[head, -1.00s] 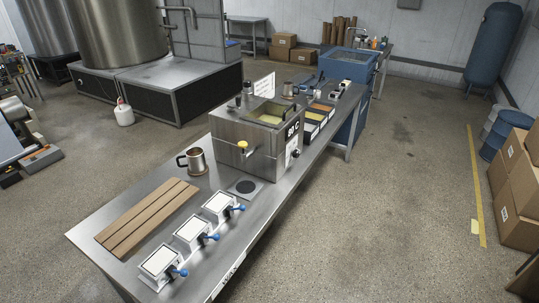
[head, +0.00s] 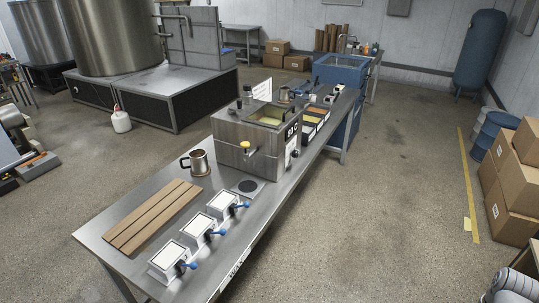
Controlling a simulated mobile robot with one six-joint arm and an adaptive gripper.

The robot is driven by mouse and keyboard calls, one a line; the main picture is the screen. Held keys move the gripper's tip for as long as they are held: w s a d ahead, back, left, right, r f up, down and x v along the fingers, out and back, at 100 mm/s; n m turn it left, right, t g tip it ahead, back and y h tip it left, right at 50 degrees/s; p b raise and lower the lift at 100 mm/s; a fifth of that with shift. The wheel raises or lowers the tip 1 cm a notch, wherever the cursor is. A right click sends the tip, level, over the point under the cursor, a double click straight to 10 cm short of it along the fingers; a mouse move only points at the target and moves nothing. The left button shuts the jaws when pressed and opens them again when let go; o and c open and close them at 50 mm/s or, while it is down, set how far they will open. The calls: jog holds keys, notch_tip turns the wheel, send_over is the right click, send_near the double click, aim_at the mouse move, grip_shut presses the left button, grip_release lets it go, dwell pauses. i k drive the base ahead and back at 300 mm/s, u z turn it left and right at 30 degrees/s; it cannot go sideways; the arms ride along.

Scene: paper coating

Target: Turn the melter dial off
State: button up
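The melter (head: 240,150) is a steel box with an open top holding yellowish liquid. It stands on the long steel bench in the head view. A small round dark dial (head: 295,153) shows on its right-hand face, below the temperature display (head: 292,131). The dial is too small for me to read its setting. My gripper is not in view; only a white and grey part of my arm shows at the bottom right corner, well apart from the melter.
Cardboard boxes (head: 513,195) and a blue drum (head: 492,137) stand at right. The floor right of the bench is clear.

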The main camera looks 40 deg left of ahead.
aim_at(295, 154)
jog(key=u, duration=1.4)
jog(key=k, duration=0.9)
jog(key=u, duration=0.05)
jog(key=i, duration=0.7)
